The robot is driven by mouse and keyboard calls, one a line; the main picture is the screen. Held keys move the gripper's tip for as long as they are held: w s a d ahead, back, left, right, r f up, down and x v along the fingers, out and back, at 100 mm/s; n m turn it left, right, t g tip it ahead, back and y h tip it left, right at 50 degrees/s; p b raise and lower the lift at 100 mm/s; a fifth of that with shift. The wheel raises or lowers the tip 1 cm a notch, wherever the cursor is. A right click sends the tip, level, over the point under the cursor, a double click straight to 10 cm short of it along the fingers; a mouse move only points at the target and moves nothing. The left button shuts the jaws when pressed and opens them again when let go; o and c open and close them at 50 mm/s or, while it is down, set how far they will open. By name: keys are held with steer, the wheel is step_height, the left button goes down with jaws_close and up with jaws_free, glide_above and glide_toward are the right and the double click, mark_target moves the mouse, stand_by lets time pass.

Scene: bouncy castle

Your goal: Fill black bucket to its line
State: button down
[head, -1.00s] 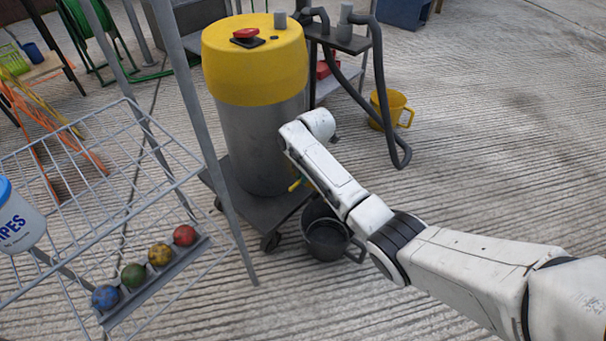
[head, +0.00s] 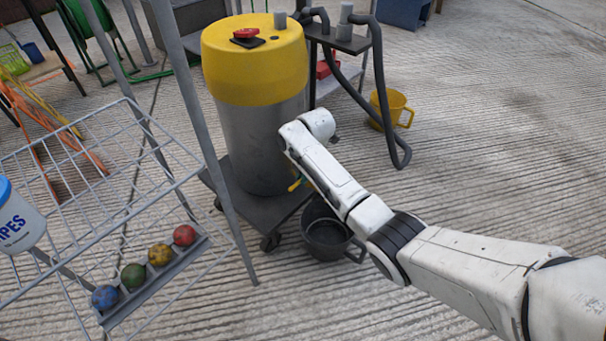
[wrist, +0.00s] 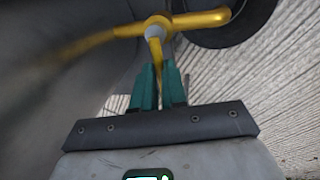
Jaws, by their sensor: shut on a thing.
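The black bucket (head: 327,241) stands upright on the concrete floor, below the yellow tap (head: 295,185) of a grey drum with a yellow top (head: 255,140). A greyish surface shows inside the bucket; its line and exact level cannot be made out. In the wrist view, my gripper (wrist: 160,85) is shut on the yellow tap's lever (wrist: 155,52), with teal fingers on both sides of it. The bucket's dark rim (wrist: 245,32) shows at upper right, apart from the fingers. In the head view my arm hides the gripper.
The drum stands on a dark wheeled trolley (head: 284,212). A wire rack (head: 150,205) with several coloured balls and a wipes tub (head: 18,222) is at left. A yellow bucket (head: 393,105) and a hanging hose (head: 378,95) are behind. The floor at right is open.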

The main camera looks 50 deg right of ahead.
steer(key=shift+s+d+n+y+p, duration=0.15)
steer(key=shift+s+n+y+p, duration=0.15)
steer(key=shift+n+p, duration=0.75)
steer(key=shift+s+d+n+y+p, duration=0.1)
steer(key=shift+s+n+y+p, duration=0.2)
steer(key=shift+n+p, duration=0.7)
steer(key=shift+n, duration=0.25)
steer(key=c, duration=1.2)
jaws_free()
steer(key=shift+o, duration=0.2)
steer(key=shift+r, duration=0.1)
steer(key=a+p+v, duration=0.1)
steer(key=p+v, duration=0.3)
steer(key=v, duration=0.6)
steer(key=shift+d+r+p, duration=0.25)
steer(key=shift+d+p, duration=0.15)
steer(key=shift+d, duration=0.05)
